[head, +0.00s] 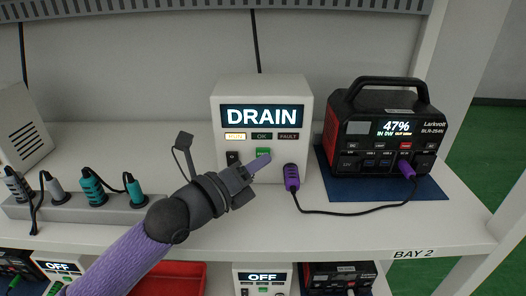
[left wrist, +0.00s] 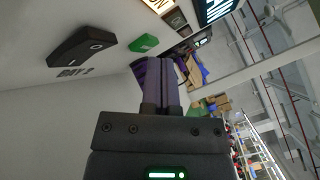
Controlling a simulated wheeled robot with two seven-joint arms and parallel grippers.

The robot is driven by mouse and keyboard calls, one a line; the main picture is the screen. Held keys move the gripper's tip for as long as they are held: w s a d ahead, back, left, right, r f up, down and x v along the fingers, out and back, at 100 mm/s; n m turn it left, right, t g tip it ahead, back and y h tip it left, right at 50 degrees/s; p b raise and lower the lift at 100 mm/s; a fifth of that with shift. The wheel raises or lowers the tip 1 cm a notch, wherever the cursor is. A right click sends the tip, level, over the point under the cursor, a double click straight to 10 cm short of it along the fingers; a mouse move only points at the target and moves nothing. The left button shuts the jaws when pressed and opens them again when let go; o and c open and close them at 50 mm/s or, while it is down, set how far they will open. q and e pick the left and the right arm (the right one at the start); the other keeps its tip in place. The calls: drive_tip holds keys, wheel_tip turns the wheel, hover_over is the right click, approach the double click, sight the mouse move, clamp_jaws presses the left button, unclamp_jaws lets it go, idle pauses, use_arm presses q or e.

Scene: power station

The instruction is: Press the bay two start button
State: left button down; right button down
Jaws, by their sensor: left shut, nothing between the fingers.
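The bay two unit (head: 304,115) is a white box on the shelf with a screen reading DRAIN. Its RUN lamp (head: 236,136) looks the brightest of three. Its green start button (head: 263,152) sits low on the front, right of a black rocker switch (head: 233,158). In the left wrist view the button (left wrist: 144,43) lies above and left of my fingertips, beside the rocker switch (left wrist: 82,46) marked BAY 2. My left gripper (head: 262,161) is shut and empty, its purple fingertips just below the button; I cannot tell whether they touch. My right gripper is out of view.
A purple plug (head: 291,178) sits in the unit's front, close right of my fingers. Its cable runs to a power station (head: 385,140) showing 47% on a blue mat (head: 345,187). A power strip (head: 85,208) with several plugs lies left.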

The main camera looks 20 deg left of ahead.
use_arm(q)
drive_tip(key=shift+s, duration=0.15)
drive_tip(key=shift+s+d+p, duration=0.15)
drive_tip(key=shift+s+p, duration=0.15)
drive_tip(key=s+p, duration=0.1)
drive_tip(key=s, duration=0.1)
drive_tip(key=s+d+p, duration=0.1)
drive_tip(key=s, duration=0.1)
drive_tip(key=shift+s+d+r, duration=0.1)
drive_tip(key=shift+s, duration=0.1)
drive_tip(key=shift+s+d, duration=0.1)
drive_tip(key=shift+s, duration=0.25)
